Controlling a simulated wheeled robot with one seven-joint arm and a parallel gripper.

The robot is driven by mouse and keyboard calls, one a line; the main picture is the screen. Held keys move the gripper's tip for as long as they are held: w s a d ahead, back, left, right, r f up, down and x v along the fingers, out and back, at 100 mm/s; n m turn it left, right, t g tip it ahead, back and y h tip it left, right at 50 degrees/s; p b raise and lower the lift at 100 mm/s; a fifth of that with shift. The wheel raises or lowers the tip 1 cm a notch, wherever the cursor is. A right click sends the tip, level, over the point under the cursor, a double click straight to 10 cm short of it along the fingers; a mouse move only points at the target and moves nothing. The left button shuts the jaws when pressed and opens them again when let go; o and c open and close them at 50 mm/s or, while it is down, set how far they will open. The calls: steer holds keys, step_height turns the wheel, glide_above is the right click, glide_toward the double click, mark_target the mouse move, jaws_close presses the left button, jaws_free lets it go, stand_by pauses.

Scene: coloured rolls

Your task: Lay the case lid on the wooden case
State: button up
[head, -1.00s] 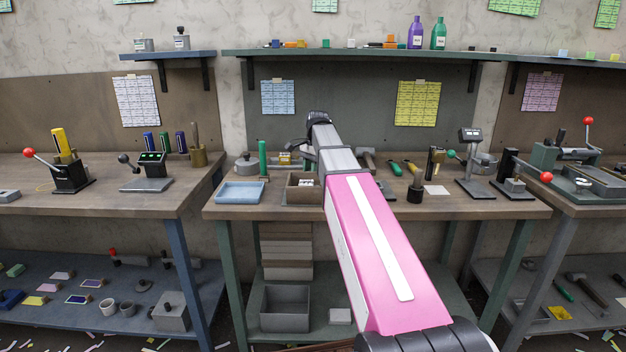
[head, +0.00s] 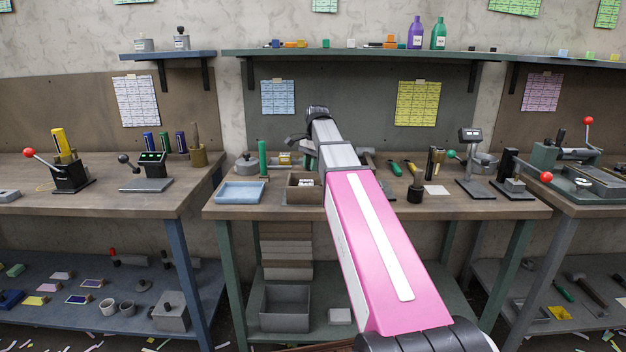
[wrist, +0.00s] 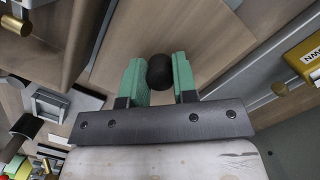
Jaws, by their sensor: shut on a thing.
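In the wrist view, my gripper (wrist: 160,80) has its two green-padded fingers shut on the round black knob of the case lid (wrist: 159,68). In the head view, the wooden case (head: 304,196) is an open brown box on the middle bench, with pale things inside. My pink and grey arm reaches over the bench just right of it.
A blue tray (head: 240,192) stands left of the case, with a green cylinder (head: 263,158) behind it. Right of my arm are a dark pot with a brush (head: 416,190), green-handled tools and a press (head: 473,165). The bench front between them is mostly clear.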

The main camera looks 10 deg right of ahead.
steer(key=shift+r, duration=2.15)
